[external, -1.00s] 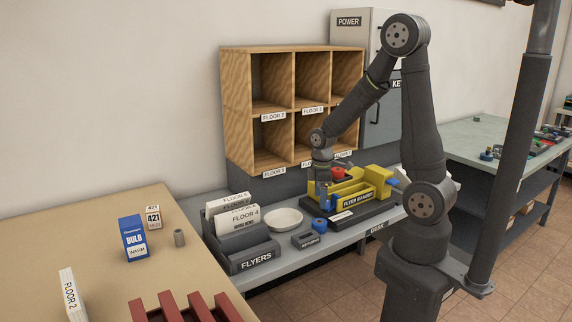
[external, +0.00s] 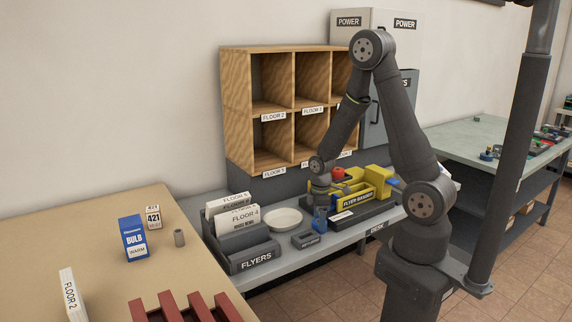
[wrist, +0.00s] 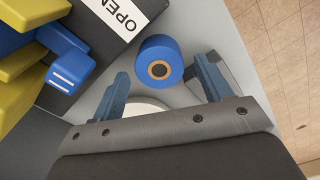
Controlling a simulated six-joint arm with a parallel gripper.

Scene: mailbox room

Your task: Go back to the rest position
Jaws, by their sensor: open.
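My gripper (external: 320,212) is low over the front of the grey desk, just left of the black-based yellow flyer bander. In the wrist view, my gripper (wrist: 162,68) is open, with its blue fingers apart. A blue roll with a tan core (wrist: 171,50) lies between and just beyond the fingertips, with visible gaps on both sides. In the external view the fingers cover most of the roll, and I cannot tell them apart clearly. My arm is bent down toward the desk.
The yellow flyer bander (external: 368,184) stands right of my gripper. A white bowl (external: 285,219), a small dark tray (external: 309,240) and the flyers holder (external: 247,245) are to the left. The wooden pigeonholes (external: 237,112) rise behind. Open space lies above the desk front.

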